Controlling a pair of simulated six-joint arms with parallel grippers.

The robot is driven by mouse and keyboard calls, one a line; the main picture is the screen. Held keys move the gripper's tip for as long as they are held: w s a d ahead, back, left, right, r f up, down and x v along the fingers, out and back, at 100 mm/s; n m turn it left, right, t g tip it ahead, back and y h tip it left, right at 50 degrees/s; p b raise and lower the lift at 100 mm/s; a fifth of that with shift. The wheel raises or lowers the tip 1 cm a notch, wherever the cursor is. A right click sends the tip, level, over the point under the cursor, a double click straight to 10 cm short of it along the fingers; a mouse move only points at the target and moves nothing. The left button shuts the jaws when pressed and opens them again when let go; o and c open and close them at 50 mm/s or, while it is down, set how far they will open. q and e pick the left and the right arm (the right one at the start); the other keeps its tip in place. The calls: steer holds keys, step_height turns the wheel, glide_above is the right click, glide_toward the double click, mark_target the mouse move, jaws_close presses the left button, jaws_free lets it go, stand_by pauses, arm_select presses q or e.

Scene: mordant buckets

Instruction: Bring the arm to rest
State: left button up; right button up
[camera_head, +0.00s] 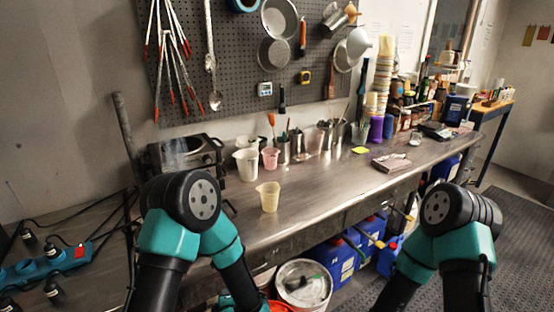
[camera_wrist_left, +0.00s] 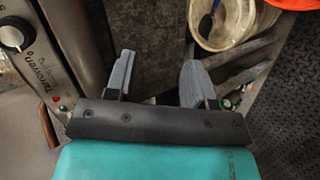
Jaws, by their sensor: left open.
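My left gripper (camera_wrist_left: 158,75) shows in the left wrist view with its two grey fingers spread apart and nothing between them. Its fingers are over a dark surface, between an appliance with a dial (camera_wrist_left: 20,60) and a whitish bucket (camera_wrist_left: 202,30). In the head view my left arm (camera_head: 185,235) is bent at the lower left, and its gripper cannot be made out. My right arm (camera_head: 455,240) is bent at the lower right. My right gripper is not in view.
A steel bench (camera_head: 330,185) carries a yellowish beaker (camera_head: 269,198), a white pitcher (camera_head: 246,166) and a pink cup (camera_head: 270,159). Below are a whitish bucket (camera_head: 303,287) and blue canisters (camera_head: 336,262). An orange bucket (camera_wrist_left: 295,4) shows in the wrist view.

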arm_select(q)
steer(key=s+a+f+m+g+h, duration=0.3)
steer(key=s+f+m+g, duration=0.2)
steer(key=s+m, duration=0.2)
steer(key=s+a+f+m+g+h, duration=0.3)
steer(key=s+m, duration=0.5)
steer(key=m, duration=0.3)
step_height(320, 180, down, 3)
steer(key=shift+s+a+f+g+h, duration=0.15)
steer(key=shift+s+a+g+h, duration=0.2)
steer(key=shift+a+g, duration=0.6)
steer(key=shift+d+g, duration=0.25)
steer(key=shift+c, duration=0.2)
